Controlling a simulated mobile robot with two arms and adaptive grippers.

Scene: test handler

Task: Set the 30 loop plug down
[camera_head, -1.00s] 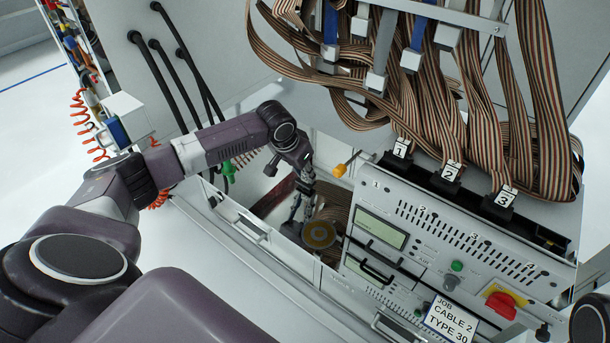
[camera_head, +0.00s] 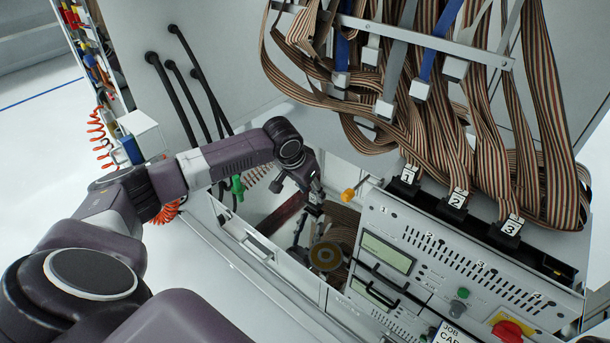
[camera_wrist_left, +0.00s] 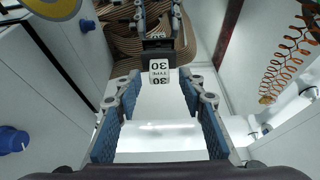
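The 30 loop plug (camera_wrist_left: 159,62) is a small dark plug with a white "TYPE 30" label in the left wrist view. It sits at the end of a coiled brown striped ribbon cable (camera_wrist_left: 128,45), low in an open bay. In the head view my left gripper (camera_head: 309,228) reaches down into the bay, and the plug cannot be made out there.
The bay's pale front wall (camera_head: 268,249) is close to the left gripper. A tan disc (camera_head: 325,256) and an orange knob (camera_head: 348,195) are beside it. The handler panel (camera_head: 470,262) stands to the right, with numbered plugs and hanging ribbon cables (camera_head: 500,150) above.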

